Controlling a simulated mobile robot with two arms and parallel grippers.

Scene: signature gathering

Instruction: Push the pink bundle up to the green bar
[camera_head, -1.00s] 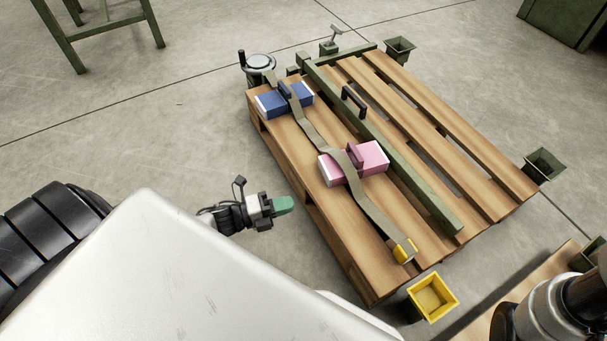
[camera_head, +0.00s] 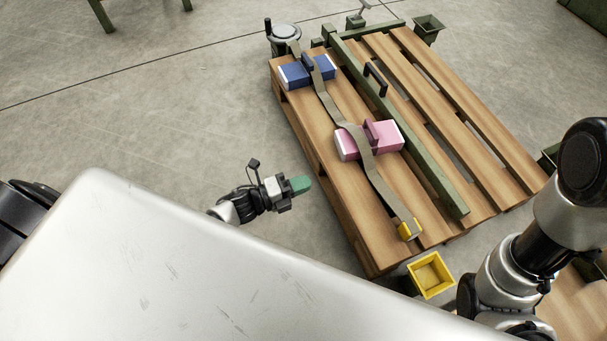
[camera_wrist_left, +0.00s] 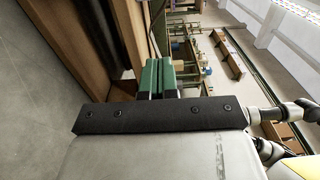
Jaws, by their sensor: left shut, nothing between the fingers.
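The pink bundle (camera_head: 387,137) lies on the wooden pallet (camera_head: 397,187), under a grey-brown strap (camera_head: 381,185). The green bar (camera_head: 421,160) runs along the pallet on the far side of the bundle, with a narrow strip of wood seeming to lie between them. My left gripper (camera_head: 301,184) is shut and empty, off the pallet's left edge and apart from the bundle. Its green fingers show close together in the left wrist view (camera_wrist_left: 156,77). The bundle does not show clearly there. My right arm shows at the right of the head view, but its gripper is not in view.
A blue bundle (camera_head: 296,76) lies under the same strap near the pallet's far left corner. A yellow buckle (camera_head: 409,229) sits at the strap's near end. A yellow bin (camera_head: 431,276) stands off the near corner. Bare floor lies left of the pallet.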

